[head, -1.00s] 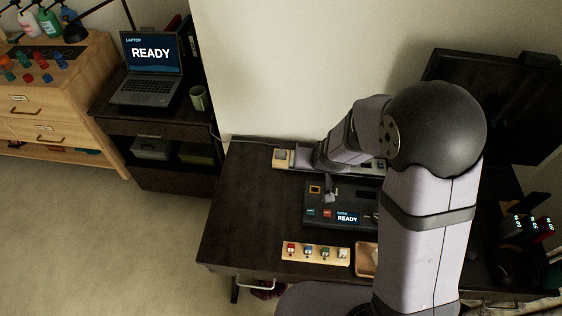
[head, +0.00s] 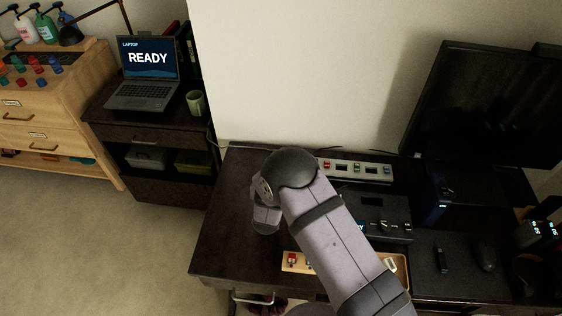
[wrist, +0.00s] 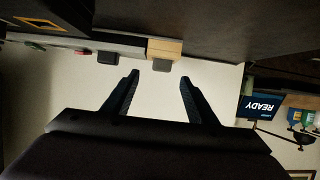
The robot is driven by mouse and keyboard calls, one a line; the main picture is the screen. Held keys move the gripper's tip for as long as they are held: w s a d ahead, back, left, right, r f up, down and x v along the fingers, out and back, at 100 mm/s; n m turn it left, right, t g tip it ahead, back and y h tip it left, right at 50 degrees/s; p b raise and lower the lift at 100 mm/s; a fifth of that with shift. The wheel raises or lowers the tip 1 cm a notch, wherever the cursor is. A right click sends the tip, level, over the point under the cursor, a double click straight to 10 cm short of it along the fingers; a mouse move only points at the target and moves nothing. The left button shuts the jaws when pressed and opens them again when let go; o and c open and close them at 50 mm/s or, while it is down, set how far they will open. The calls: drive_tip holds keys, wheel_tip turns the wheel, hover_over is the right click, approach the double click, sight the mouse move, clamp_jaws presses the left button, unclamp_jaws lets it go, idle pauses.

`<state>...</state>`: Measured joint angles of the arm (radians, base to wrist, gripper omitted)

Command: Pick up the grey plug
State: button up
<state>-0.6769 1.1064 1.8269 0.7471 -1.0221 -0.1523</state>
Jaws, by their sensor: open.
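In the wrist view my gripper (wrist: 158,84) is open, with a wide gap and nothing between its two dark fingers. A small light wooden block (wrist: 165,48) lies just beyond the fingertips. A small grey piece (wrist: 162,65) is at its edge, between the finger lines and apart from them; it may be the grey plug, but I cannot be sure. A second dark grey piece (wrist: 108,57) is to its left, beside a red one. In the head view my arm hides the gripper and the wooden block.
The desk (head: 228,240) is bare at its left. A power strip (head: 355,169) with coloured plugs lies along the wall. A black box (head: 385,213), a wooden strip (head: 292,262) and a tray (head: 402,268) are near my arm. A monitor (head: 490,105) stands right. The laptop (head: 148,60) reads READY.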

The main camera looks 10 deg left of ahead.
drive_tip(key=shift+x, duration=0.95)
drive_tip(key=shift+p+x, duration=1.15)
drive_tip(key=shift+x, duration=1.4)
drive_tip(key=shift+a, duration=0.15)
drive_tip(key=shift+c, duration=0.3)
drive_tip(key=c, duration=1.1)
